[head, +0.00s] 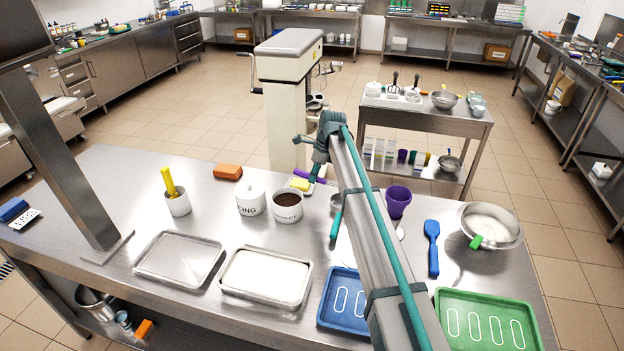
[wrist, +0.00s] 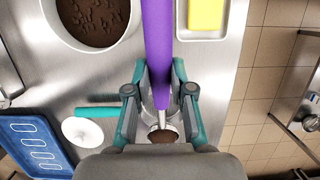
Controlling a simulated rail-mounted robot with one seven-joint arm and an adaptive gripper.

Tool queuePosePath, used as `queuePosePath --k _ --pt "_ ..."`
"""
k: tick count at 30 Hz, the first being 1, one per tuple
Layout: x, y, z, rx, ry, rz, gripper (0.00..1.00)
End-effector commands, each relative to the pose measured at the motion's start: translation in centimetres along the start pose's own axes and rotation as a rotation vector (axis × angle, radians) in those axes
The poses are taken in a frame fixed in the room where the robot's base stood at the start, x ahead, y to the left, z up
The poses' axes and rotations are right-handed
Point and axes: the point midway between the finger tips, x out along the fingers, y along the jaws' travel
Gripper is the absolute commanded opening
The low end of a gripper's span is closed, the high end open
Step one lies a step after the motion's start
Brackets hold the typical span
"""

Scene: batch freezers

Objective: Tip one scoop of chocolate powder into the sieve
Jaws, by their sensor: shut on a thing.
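My gripper (wrist: 160,98) is shut on the purple handle of the scoop (wrist: 158,40); the handle also shows in the head view (head: 318,174). Brown powder (wrist: 163,136) shows in the scoop's small metal bowl, partly hidden by my wrist. The chocolate pot (head: 287,209), white and full of brown powder, stands left of my gripper and shows at the wrist view's upper left (wrist: 62,38). The sieve (head: 336,203), with a teal handle (head: 336,225), is mostly hidden by my arm. Its silver rim shows below my fingers. I cannot tell whether the scoop's bowl is over it.
The icing pot (head: 251,203) stands beside the chocolate pot. A yellow block (wrist: 206,14) lies on a white dish behind. A purple cup (head: 397,201), blue spatula (head: 432,250) and metal bowl (head: 515,236) are to the right. Blue (head: 325,312) and green trays (head: 447,340) lie in front.

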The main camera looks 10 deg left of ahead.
Motion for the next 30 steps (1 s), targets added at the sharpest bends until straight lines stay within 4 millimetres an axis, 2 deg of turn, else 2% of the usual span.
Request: queuePosePath --k 14,30 --pt "-4.0 0.1 -1.6 0.004 -0.368 0.000 0.00" --pt "-7.4 0.0 -4.7 0.006 -0.782 0.000 0.00"
